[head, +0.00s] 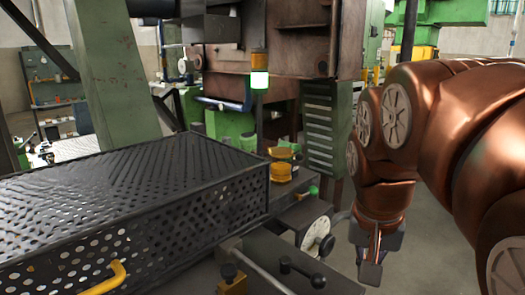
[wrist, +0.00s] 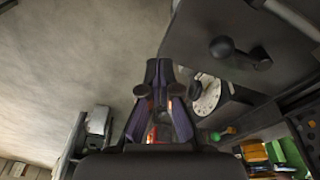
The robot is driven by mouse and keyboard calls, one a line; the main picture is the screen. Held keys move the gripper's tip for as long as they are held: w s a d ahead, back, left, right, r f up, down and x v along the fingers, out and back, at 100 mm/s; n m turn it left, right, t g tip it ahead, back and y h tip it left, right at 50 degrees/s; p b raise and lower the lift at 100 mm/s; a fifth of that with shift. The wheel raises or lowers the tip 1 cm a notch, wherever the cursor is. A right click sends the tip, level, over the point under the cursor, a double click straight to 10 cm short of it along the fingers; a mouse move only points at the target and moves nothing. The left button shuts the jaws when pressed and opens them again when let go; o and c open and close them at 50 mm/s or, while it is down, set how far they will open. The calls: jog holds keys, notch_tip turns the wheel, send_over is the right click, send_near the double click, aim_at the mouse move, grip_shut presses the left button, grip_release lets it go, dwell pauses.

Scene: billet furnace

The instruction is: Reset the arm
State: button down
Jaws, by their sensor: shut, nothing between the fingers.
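My gripper (head: 370,270) hangs from my copper-coloured arm at the right of the head view, pointing down. It is shut and empty. In the wrist view its dark fingers (wrist: 159,75) come together at the centre. It is to the right of a white round dial (head: 318,235), apart from it as far as I can tell. The dial also shows in the wrist view (wrist: 207,95), just right of the fingers.
A black perforated guard box (head: 140,200) fills the left foreground, with a yellow handle (head: 105,278). A black crank handle (head: 303,270) is left of my gripper. Grey floor (head: 425,250) is open beneath my arm.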

jog(key=s+f+n+g+p, duration=0.1)
jog(key=s+f+n+p, duration=0.1)
jog(key=s+f, duration=0.3)
jog(key=s+d+f+n+g+y+p, duration=0.1)
jog(key=s+f+n+g+p, duration=0.1)
jog(key=s+f, duration=0.4)
jog(key=s+p, duration=0.1)
jog(key=s, duration=0.4)
jog(key=shift+n+p, duration=0.3)
jog(key=shift+p, duration=0.05)
jog(key=shift+f, duration=0.1)
